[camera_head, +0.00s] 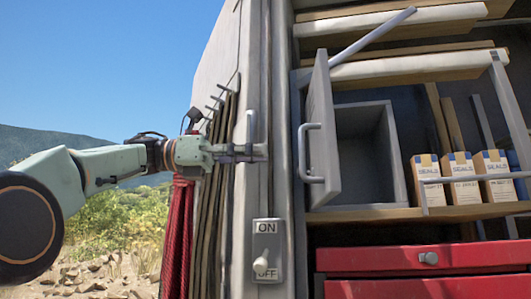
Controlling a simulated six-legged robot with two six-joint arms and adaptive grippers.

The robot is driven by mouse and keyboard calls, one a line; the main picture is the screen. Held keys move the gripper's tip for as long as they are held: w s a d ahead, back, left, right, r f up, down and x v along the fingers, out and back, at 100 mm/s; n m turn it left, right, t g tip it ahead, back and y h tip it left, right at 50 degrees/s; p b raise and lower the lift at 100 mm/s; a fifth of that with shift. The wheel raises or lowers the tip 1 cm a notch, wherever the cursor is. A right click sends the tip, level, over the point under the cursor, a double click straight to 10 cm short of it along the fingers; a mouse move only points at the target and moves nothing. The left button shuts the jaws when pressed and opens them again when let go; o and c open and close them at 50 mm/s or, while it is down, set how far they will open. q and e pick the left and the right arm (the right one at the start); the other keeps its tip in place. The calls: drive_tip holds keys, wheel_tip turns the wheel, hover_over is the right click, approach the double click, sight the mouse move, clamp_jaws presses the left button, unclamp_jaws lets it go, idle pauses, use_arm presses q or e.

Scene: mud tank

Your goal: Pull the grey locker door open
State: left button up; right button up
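The grey locker door (322,125) is at the centre right, swung out from the small grey locker (371,160), whose inside shows. A pale D-shaped handle (305,153) is on the door's left face. My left gripper (258,152) reaches in from the left, in front of the pale cabinet side. Its tips end to the left of the door handle, with a gap between them in the picture. The fingers are seen edge-on, so their opening is unclear. I see nothing held on the door handle. My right gripper is out of view.
An ON/OFF switch (266,250) sits on the pale post below my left gripper. Several SEALS boxes (461,179) stand on the shelf right of the locker. Red drawers (430,262) are below. Dark red cloth (178,235) hangs at the left. A grey bar slants above the door.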

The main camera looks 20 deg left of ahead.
use_arm(q)
drive_tip(key=v, duration=0.3)
drive_tip(key=shift+a, duration=0.4)
